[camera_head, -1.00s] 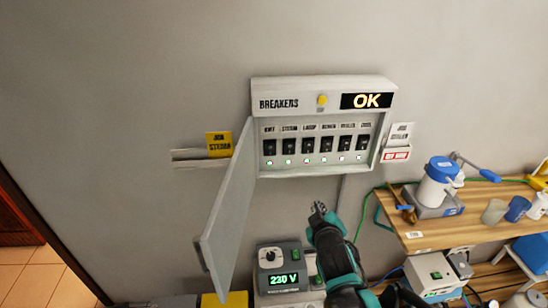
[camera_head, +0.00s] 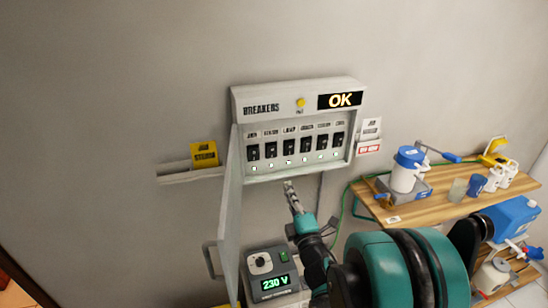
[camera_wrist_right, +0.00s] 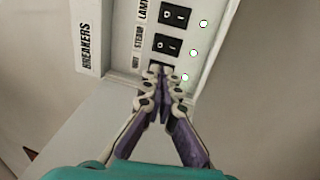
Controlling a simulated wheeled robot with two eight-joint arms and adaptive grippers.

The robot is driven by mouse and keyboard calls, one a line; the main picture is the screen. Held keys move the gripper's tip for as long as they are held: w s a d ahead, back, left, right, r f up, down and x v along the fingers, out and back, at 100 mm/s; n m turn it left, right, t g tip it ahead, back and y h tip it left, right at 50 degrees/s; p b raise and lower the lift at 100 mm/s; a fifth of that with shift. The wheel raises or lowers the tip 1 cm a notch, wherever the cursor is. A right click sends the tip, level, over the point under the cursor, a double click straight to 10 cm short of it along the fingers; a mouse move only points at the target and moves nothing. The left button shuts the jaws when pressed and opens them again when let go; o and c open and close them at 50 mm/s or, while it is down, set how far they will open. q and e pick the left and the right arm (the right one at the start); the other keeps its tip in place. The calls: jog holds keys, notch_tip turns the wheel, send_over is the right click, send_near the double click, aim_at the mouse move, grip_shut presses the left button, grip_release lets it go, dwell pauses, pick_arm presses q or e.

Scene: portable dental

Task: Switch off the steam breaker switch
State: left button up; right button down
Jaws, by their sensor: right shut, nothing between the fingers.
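The breaker box (camera_head: 298,102) hangs on the wall with its door (camera_head: 229,220) swung open to the left. The steam breaker switch (camera_head: 271,149) is the second black rocker from the left. It also shows in the wrist view (camera_wrist_right: 168,45), above my fingertips, with a lit light beside it. My right gripper (camera_head: 288,185) is shut and empty, just below the row of switches. In the wrist view its fingertips (camera_wrist_right: 165,75) overlap the lowest visible switch, next to the steam one, and partly hide it. I cannot tell whether they touch. My left gripper is not in view.
The display (camera_head: 340,100) reads OK. A 230 V unit (camera_head: 269,274) stands below the box. A wooden shelf (camera_head: 440,207) with a blue-lidded jar (camera_head: 406,170) and cups is at the right. The open door edges the space left of my right gripper.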

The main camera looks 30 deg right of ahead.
aim_at(273, 149)
jog(key=b+x, duration=0.1)
jog(key=x, duration=1.2)
jog(key=shift+w+d+r, duration=0.15)
jog(key=shift+w, duration=0.3)
jog(key=shift+w+d+r, duration=0.1)
jog(key=shift+w+r, duration=0.15)
jog(key=shift+w, duration=0.15)
